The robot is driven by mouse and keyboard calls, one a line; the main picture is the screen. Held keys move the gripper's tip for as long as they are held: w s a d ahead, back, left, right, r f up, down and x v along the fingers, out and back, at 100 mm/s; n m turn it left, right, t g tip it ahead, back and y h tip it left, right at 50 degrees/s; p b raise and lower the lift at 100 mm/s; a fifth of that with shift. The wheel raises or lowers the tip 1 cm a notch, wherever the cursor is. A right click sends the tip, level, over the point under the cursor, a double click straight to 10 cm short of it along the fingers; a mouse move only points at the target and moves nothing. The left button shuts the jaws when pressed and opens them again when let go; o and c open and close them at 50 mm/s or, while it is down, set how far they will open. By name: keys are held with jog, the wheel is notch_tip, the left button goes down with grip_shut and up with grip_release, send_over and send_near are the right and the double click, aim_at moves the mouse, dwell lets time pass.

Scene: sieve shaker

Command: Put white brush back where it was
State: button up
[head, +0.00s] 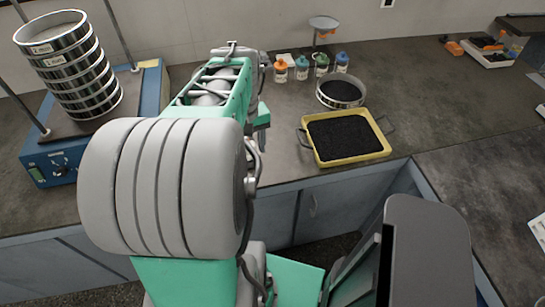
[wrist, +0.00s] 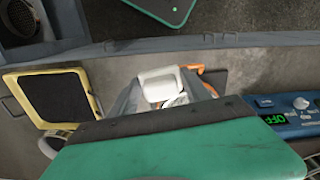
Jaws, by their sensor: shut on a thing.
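In the wrist view my gripper (wrist: 163,96) is shut on the white brush (wrist: 157,82). A pale, blocky part of the brush shows between the two grey fingers, and the rest is hidden behind the gripper body. The bench lies behind it, and I cannot tell the height above it. In the head view my arm covers the middle of the bench, and neither the brush nor the gripper fingers can be made out there.
A yellow tray of black grains (head: 345,137) and a round sieve (head: 340,93) lie right of my arm. Several small bottles (head: 302,67) stand behind. The blue shaker (head: 52,150) with its sieve stack (head: 72,68) is at left. An orange item (wrist: 211,72) shows beside my gripper.

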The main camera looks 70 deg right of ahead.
jog(key=s+f+m, duration=0.1)
jog(key=s+m, duration=0.1)
jog(key=s, duration=0.6)
jog(key=w+d+f+p, duration=0.1)
jog(key=d+f, duration=0.2)
jog(key=d, duration=0.1)
jog(key=w+d+f+p, duration=0.1)
jog(key=d+f, duration=0.2)
jog(key=d, duration=0.2)
jog(key=w+d+f+p, duration=0.1)
jog(key=d+f, duration=0.3)
jog(key=d, duration=0.1)
jog(key=shift+w+d, duration=0.1)
jog(key=shift+d, duration=0.05)
notch_tip(320, 180, down, 2)
jog(key=shift+f+p, duration=0.2)
jog(key=shift+p, duration=0.65)
jog(key=shift+f+b, duration=0.3)
jog(key=shift+f, duration=0.2)
jog(key=o, duration=1.2)
